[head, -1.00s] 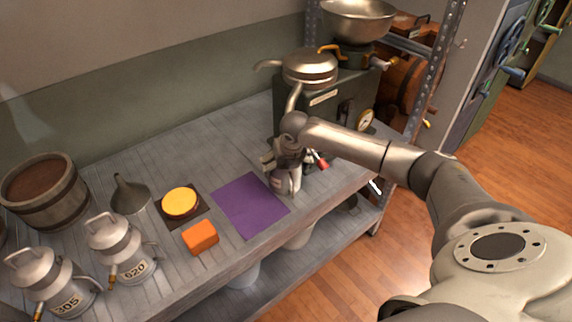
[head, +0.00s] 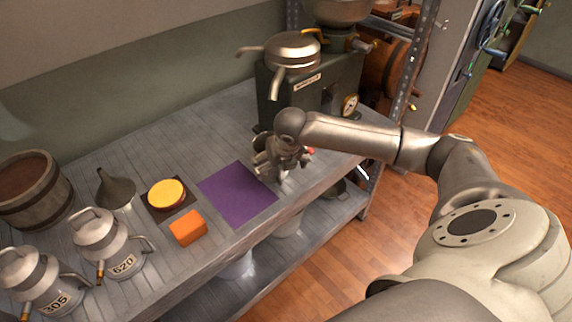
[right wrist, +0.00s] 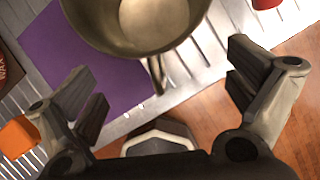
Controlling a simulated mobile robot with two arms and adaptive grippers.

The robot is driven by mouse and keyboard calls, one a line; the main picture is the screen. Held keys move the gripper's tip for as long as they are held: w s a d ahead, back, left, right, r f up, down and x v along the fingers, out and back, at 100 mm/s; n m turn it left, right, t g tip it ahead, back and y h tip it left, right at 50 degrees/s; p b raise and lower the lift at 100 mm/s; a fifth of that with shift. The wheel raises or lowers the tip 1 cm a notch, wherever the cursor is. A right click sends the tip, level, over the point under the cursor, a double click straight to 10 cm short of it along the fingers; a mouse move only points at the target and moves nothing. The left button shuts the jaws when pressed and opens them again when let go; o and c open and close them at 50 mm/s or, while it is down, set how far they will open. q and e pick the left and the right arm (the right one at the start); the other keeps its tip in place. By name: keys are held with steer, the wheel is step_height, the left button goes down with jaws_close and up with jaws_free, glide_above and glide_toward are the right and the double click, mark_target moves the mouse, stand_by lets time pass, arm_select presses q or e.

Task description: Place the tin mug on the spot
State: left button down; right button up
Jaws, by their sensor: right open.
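The tin mug (right wrist: 140,22) shows from above in the right wrist view as a round metal vessel, cut off by the top edge, with its handle (right wrist: 157,75) towards my gripper. It stands on the shelf just beside the purple square spot (head: 237,193), which also shows in the right wrist view (right wrist: 65,50). My right gripper (head: 276,168) hides most of the mug in the head view. In the right wrist view my right gripper (right wrist: 165,88) is open, its fingers wide apart, with the mug ahead of them and nothing held. My left gripper is out of view.
An orange block (head: 188,228) and a yellow disc on a dark square (head: 167,194) lie left of the spot. A funnel (head: 115,190) and numbered cans (head: 107,243) stand farther left. A green machine (head: 310,90) stands behind my gripper. The purple square is bare.

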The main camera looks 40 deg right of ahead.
steer(key=shift+s+a+b, duration=0.1)
steer(key=shift+s+a, duration=0.15)
steer(key=shift+s, duration=0.6)
steer(key=shift+s+a+b, duration=0.15)
steer(key=shift+s+a, duration=0.15)
steer(key=shift+s, duration=0.5)
steer(key=shift+s+a+b, duration=0.1)
steer(key=shift+s+a, duration=0.15)
steer(key=shift+s, duration=0.6)
